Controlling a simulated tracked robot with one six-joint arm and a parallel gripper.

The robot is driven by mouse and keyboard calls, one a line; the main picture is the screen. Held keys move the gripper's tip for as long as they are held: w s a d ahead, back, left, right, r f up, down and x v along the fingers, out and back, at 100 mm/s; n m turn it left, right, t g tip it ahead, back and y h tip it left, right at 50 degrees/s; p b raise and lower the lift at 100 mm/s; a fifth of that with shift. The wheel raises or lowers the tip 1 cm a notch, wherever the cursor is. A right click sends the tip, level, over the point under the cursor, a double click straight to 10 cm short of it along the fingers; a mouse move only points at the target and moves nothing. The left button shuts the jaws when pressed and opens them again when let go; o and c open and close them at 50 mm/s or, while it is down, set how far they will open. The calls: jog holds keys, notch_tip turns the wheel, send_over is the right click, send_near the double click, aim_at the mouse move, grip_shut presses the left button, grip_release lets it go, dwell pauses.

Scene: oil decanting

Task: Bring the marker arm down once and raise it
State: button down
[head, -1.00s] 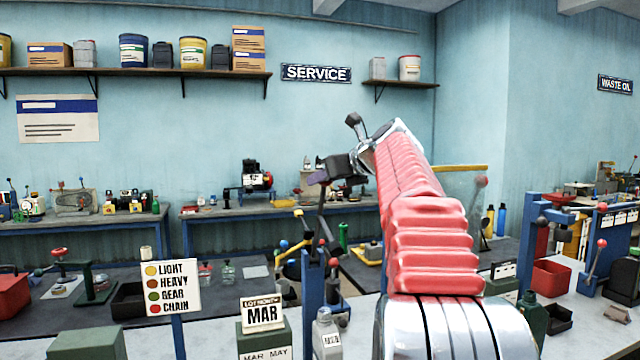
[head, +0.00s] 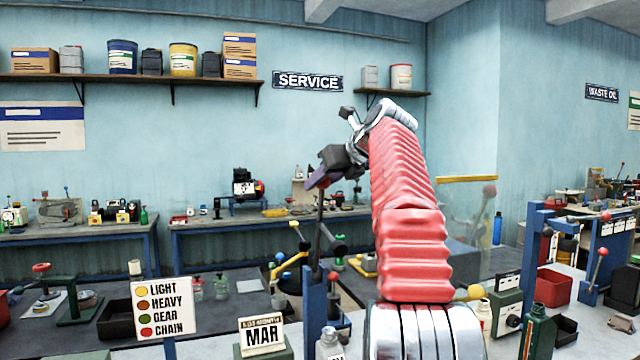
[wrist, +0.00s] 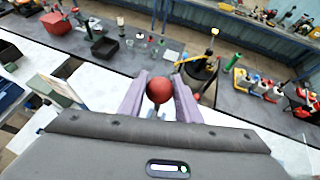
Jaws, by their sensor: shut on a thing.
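My gripper (wrist: 159,92) has its purple fingers shut on a red ball knob (wrist: 159,89) in the wrist view. In the head view my gripper (head: 322,178) is left of my red arm, above a blue post (head: 315,285). A dark rod (head: 320,220) stands nearly upright between the gripper and the post; it appears to be the marker arm. The knob is hidden by the fingers in the head view. What lies under the marker arm is not clear.
A LOT MONTH "MAR" card (head: 263,336) and a colour-coded oil sign (head: 162,308) stand left of the post. A green bottle (head: 535,330) and a red bin (head: 552,287) are to the right. A dark bench (head: 235,300) lies behind.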

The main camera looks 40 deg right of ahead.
jog(key=shift+d+f, duration=0.25)
jog(key=shift+f, duration=0.1)
jog(key=c, duration=1.6)
grip_release()
jog(key=shift+w, duration=0.1)
jog(key=shift+c, duration=0.2)
jog(key=o, duration=0.3)
jog(key=shift+a+r, duration=0.1)
jog(key=shift+r, duration=0.1)
jog(key=shift+o, duration=0.2)
jog(key=shift+r, duration=0.1)
jog(key=v, duration=1.3)
jog(key=shift+s, duration=0.3)
jog(key=shift+a, duration=0.1)
